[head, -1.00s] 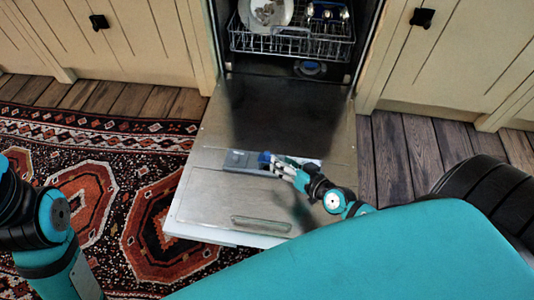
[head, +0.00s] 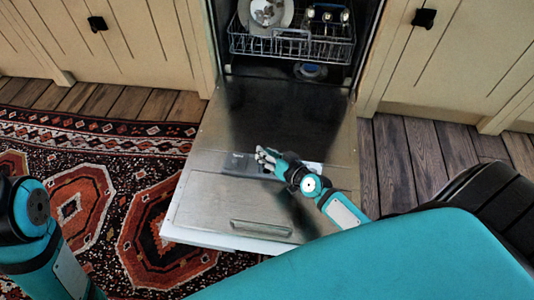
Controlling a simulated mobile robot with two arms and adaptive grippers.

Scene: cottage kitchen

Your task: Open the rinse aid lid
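The dishwasher door (head: 270,125) is folded down flat in the head view. A grey dispenser unit (head: 237,163) is set into the door's inner face, left of my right gripper. My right gripper (head: 264,157) is over the right part of this unit, its fingers pointing left. The blue rinse aid lid is hidden, apparently behind the fingers. The fingers are too small to tell whether they are open or shut, or whether they touch the lid. My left arm shows at the lower left, but its gripper is out of view.
A dish rack (head: 290,42) with a plate (head: 268,12) and other dishes is inside the dishwasher. Cream cabinets (head: 130,40) flank it. A patterned rug (head: 90,200) lies left of the door, and bare wooden floor (head: 410,150) is at the right.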

